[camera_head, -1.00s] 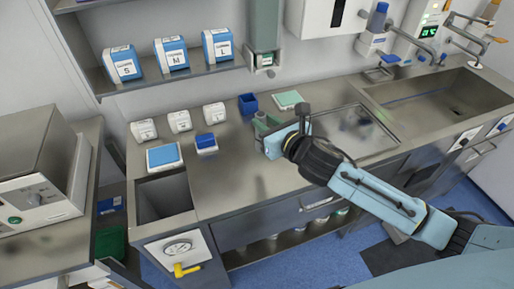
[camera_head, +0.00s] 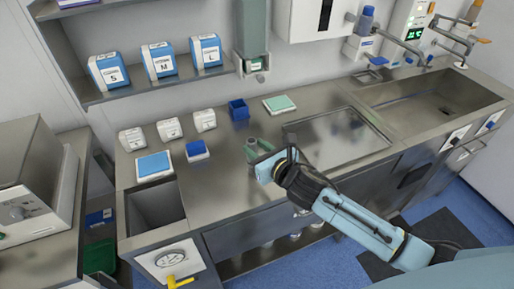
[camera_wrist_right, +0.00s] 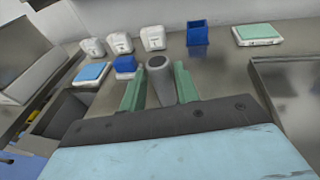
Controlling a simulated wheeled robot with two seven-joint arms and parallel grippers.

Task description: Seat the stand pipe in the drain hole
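The stand pipe, a grey tube with a dark open top, stands between the green fingers of my right gripper in the right wrist view (camera_wrist_right: 160,72). In the head view its top (camera_head: 251,144) shows beside the fingers. My right gripper (camera_head: 257,151) appears shut on it, over the middle of the steel counter. The pipe's lower end is hidden by the gripper. A small dark spot that looks like the drain hole (camera_head: 446,110) is in the floor of the sink (camera_head: 420,95) at the far right, well away from the pipe. My left gripper is not in view.
A shallow rectangular steel recess (camera_head: 335,137) lies between gripper and sink. A blue bin (camera_head: 238,109), green-topped box (camera_head: 280,103) and several small boxes line the counter's back. A deep opening (camera_head: 155,208) is at left. A tap (camera_head: 405,45) overhangs the sink.

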